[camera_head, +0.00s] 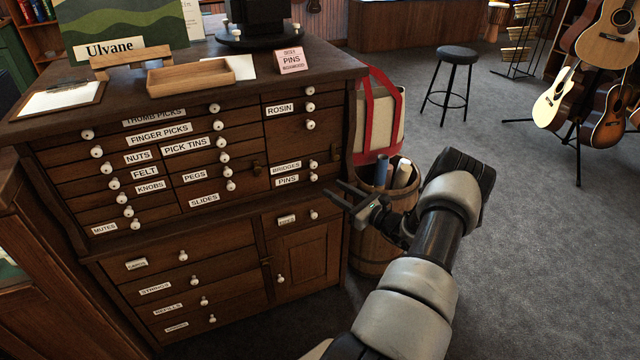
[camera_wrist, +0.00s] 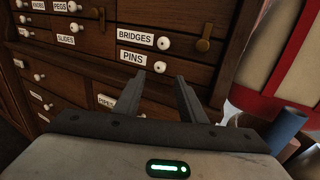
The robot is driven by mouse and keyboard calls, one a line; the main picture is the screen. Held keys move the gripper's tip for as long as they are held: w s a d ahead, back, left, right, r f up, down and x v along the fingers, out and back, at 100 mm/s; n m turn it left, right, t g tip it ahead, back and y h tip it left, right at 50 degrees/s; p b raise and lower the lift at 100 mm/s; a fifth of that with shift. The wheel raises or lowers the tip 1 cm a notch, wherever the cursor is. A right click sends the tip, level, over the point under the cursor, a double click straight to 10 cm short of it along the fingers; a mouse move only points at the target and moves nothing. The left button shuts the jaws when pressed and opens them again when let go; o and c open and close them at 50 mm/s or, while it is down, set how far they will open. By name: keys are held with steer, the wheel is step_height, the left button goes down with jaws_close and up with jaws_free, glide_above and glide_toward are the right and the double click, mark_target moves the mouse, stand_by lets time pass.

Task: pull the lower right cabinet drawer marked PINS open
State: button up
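The PINS drawer (camera_head: 295,181) is a narrow dark wood drawer at the lower right of the cabinet's upper section, with a white label and a round white knob. It looks shut. In the wrist view the PINS drawer (camera_wrist: 133,56) lies just beyond my fingertips, with its knob (camera_wrist: 159,67) up between and slightly above them. My gripper (camera_head: 335,193) is open and empty, to the right of the knob in the head view and apart from it as far as I can tell. In the wrist view my gripper (camera_wrist: 160,78) has its two fingers spread.
The BRIDGES drawer (camera_head: 286,167) sits directly above, with a brown latch (camera_wrist: 203,46) nearby. A wooden barrel (camera_head: 375,237) with rolled items stands close under my gripper. A red and cream bag (camera_head: 382,115) is behind it. Open carpet lies to the right.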

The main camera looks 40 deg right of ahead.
mark_target(315, 178)
steer(key=w, duration=0.5)
steer(key=w+a+b, duration=0.1)
steer(key=w, duration=0.1)
steer(key=shift+w+a, duration=0.1)
steer(key=shift+w, duration=0.1)
jaws_close()
